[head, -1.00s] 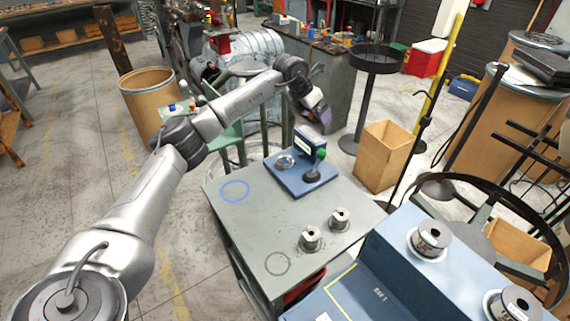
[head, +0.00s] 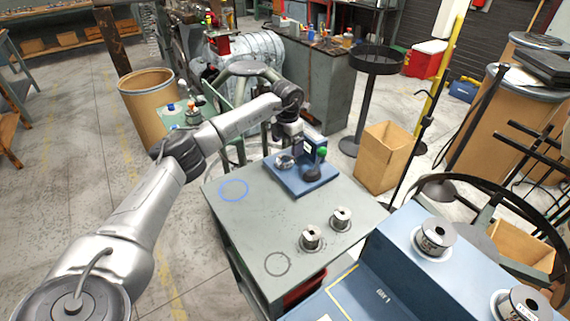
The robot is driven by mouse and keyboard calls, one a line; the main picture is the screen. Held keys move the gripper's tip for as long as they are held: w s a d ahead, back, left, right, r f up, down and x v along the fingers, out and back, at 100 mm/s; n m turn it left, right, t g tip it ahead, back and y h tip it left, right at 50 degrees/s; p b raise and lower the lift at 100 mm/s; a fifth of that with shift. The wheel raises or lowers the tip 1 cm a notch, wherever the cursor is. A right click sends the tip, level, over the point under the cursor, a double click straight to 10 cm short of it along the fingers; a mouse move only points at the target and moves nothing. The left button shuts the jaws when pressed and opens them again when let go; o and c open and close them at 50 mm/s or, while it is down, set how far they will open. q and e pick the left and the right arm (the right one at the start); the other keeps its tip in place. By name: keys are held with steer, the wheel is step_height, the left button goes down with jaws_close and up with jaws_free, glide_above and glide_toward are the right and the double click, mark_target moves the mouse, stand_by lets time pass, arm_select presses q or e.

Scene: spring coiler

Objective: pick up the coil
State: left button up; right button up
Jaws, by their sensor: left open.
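A small silvery round piece (head: 284,163), which looks like a coil, sits on the left part of the blue bench device (head: 303,185) at the back of the grey table. My left gripper (head: 287,149) is open and points down just above this piece, partly covering it. I cannot tell whether the fingers touch it. Two silver spools (head: 311,239) stand upright near the table's front right. My right gripper is not in view.
The device has an upright block and a green-knobbed lever (head: 322,153) right of the gripper. A blue ring (head: 233,190) marks the grey table (head: 240,222), whose left part is clear. Two more spools stand on a blue cabinet (head: 389,247) at front right.

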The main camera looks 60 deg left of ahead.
mark_target(286, 158)
arm_select(q)
steer(key=shift+s+f+b, duration=0.15)
steer(key=shift+f+b, duration=0.95)
steer(key=shift+f, duration=1.85)
steer(key=shift+c, duration=0.7)
steer(key=c, duration=1.1)
steer(key=shift+r, duration=0.1)
